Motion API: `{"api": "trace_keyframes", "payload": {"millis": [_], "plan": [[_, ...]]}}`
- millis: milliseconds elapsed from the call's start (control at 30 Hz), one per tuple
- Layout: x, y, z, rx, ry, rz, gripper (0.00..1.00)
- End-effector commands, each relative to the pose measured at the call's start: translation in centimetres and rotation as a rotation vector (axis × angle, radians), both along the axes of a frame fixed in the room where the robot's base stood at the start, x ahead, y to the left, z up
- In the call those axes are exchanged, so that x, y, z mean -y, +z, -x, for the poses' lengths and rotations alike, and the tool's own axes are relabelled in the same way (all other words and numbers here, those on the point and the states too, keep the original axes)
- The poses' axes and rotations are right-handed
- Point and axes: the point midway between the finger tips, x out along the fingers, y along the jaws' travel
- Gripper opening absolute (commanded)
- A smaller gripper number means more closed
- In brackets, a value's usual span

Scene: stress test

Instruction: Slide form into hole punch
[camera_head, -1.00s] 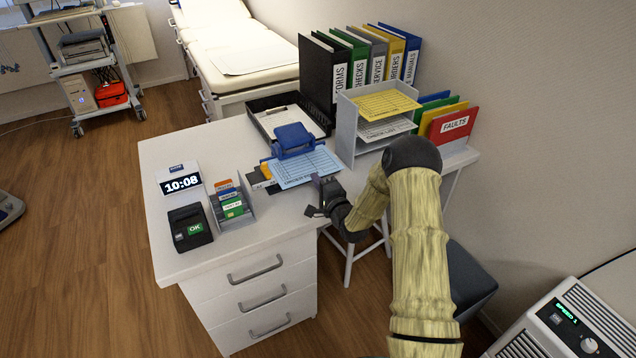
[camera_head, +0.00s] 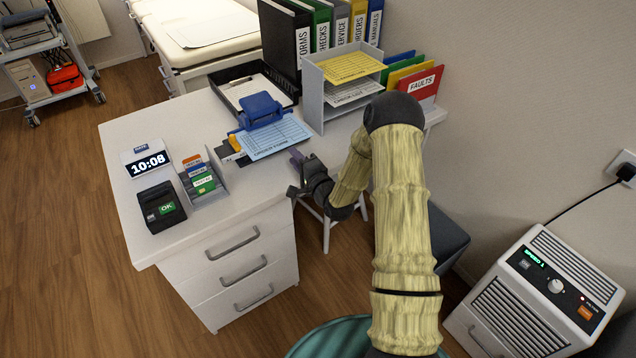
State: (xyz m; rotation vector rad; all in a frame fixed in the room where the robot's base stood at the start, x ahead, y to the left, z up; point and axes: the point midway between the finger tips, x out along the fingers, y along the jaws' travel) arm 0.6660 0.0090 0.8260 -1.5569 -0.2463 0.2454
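The light-blue printed form (camera_head: 272,140) lies on the desk, with its near edge toward my gripper. The blue hole punch (camera_head: 260,108) stands at the form's far edge. That edge meets the punch's front, but I cannot tell how deep it sits in the slot. My gripper (camera_head: 296,175) is just off the desk's front edge, near the form's near right side. Its fingers are apart with nothing visible between them, and a small gap shows between it and the form.
A grey letter tray (camera_head: 312,95) with papers stands right of the punch, and a black tray (camera_head: 225,78) with a clipboard behind it. A card holder (camera_head: 203,183), a clock (camera_head: 147,160) and a black OK device (camera_head: 161,207) stand left. A stool is below my gripper.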

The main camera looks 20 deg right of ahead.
Motion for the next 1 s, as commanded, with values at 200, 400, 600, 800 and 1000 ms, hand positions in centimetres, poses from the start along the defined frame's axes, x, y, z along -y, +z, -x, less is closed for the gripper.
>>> {"api": "trace_keyframes", "payload": {"millis": [200, 400, 600, 800, 1000], "plan": [[1.4, -0.1, 4.1, -0.003, -0.001, -0.002, 0.27], [2.7, -0.1, 7.9, -0.003, -0.002, -0.001, 0.27], [3.6, -0.1, 10.9, -0.001, -0.002, -0.001, 0.27], [3.8, 0.0, 11.7, 0.001, 0.0, 0.0, 0.27], [3.8, 0.0, 11.7, 0.001, 0.0, 0.0, 0.27]]}}
